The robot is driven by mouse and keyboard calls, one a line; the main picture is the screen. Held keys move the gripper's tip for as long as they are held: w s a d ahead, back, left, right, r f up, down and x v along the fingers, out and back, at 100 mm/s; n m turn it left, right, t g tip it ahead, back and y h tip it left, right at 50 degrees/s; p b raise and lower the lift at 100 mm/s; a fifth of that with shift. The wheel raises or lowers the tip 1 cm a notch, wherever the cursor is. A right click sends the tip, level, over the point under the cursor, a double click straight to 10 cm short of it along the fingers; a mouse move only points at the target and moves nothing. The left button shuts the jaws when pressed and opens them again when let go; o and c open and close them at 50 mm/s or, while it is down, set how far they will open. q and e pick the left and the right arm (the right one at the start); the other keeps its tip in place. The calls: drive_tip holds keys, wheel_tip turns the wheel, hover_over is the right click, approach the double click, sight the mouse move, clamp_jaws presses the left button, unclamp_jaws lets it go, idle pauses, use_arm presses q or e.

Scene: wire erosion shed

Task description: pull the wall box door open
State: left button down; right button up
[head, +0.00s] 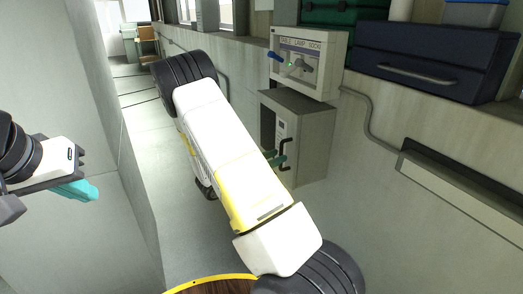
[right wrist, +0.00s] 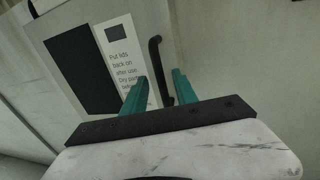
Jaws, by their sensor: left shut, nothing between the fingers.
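The wall box (head: 312,130) is a grey box low on the wall in the head view. Its door (right wrist: 95,50) has a dark panel, a white printed label and a black bar handle (right wrist: 156,66); the handle also shows in the head view (head: 287,153). The door looks shut. My right gripper (right wrist: 160,90) is open, its teal fingers on either side of the handle's lower part. I cannot tell whether they touch it. My right arm hides part of the door area in the head view. My left gripper (head: 88,190) is shut and empty, far left of the box.
A white box with a lamp sign (head: 308,62) and a blue knob is on the wall just above. A dark blue case (head: 430,62) stands on the ledge at right. A conduit (head: 372,125) runs along the wall. A round wooden top with yellow rim (head: 215,286) is below.

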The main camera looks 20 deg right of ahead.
drive_tip(key=shift+x, duration=1.35)
clamp_jaws()
idle(0.4)
